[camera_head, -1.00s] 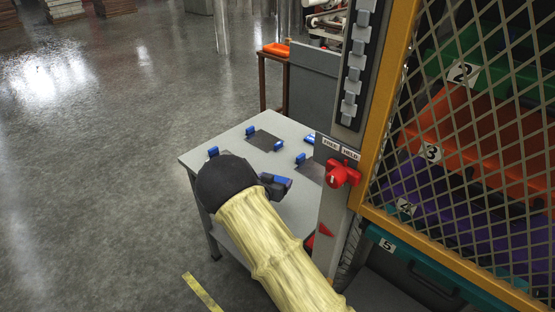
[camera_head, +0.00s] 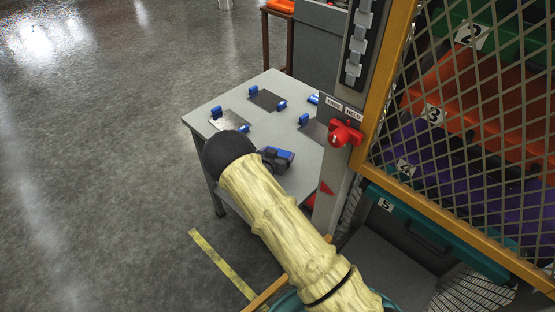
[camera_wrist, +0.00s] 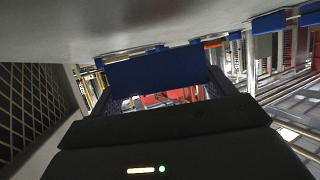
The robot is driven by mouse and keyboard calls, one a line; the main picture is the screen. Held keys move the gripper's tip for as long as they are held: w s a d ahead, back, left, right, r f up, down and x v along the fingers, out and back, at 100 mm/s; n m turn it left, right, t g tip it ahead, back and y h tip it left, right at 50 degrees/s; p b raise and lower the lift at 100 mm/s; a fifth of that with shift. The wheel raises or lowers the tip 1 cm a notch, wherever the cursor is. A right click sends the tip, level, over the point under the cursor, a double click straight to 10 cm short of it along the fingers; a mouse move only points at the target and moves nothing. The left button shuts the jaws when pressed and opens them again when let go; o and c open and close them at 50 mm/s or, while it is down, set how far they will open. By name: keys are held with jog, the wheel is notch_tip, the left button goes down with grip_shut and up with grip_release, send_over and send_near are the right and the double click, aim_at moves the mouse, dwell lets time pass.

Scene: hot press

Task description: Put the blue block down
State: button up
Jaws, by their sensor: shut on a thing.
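My gripper (camera_wrist: 160,85) is shut on the blue block (camera_wrist: 155,70), which spans between its two fingers in the wrist view. In the head view my black wrist and gripper (camera_head: 268,158) are over or beside the near part of the grey table (camera_head: 262,135), with a blue patch (camera_head: 283,153) at the gripper's end. My arm hides part of the table's near side. The wrist view shows a broad pale surface along the top, close to the block; I cannot tell whether the block touches it.
Dark plates with small blue pieces (camera_head: 252,90) lie on the table, one plate (camera_head: 230,121) nearest the left edge. A grey post with a red knob (camera_head: 343,134) and a mesh guard with a yellow frame (camera_head: 388,85) stand at right. Open floor lies left.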

jog(key=shift+f+p, duration=0.3)
jog(key=shift+f, duration=1.25)
jog(key=shift+f, duration=0.25)
jog(key=o, duration=1)
jog(key=shift+r, duration=0.1)
jog(key=shift+c, duration=0.2)
jog(key=shift+r, duration=0.15)
jog(key=b+v, duration=0.2)
jog(key=v, duration=1)
